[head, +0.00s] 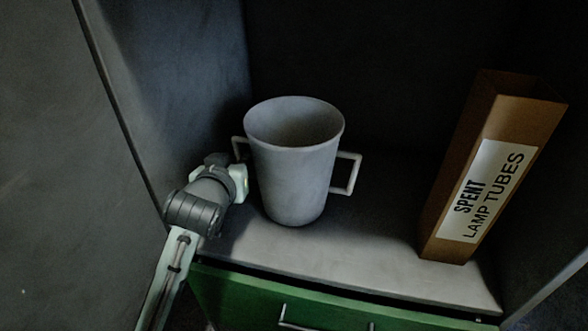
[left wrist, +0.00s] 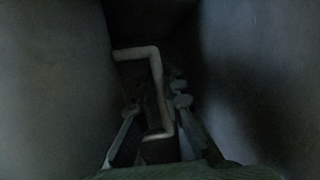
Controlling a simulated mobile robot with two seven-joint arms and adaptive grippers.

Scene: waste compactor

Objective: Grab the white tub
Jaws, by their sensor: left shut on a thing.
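The white tub (head: 293,165) stands upright on the shelf in the head view. It is open at the top and has a squared handle on each side. My left gripper (head: 240,172) is at the tub's left side, at the left handle, which it partly hides. In the left wrist view the handle (left wrist: 157,88) runs down between the two fingers of my left gripper (left wrist: 155,120), which is shut on it. The tub's wall (left wrist: 55,90) fills the left of that view. My right gripper is in neither view.
A tall brown box (head: 495,165) labelled "SPENT LAMP TUBES" stands to the right of the tub. The grey shelf (head: 375,240) is bare between them. Dark walls enclose the left and back. A green drawer front (head: 250,300) with a handle is below the shelf.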

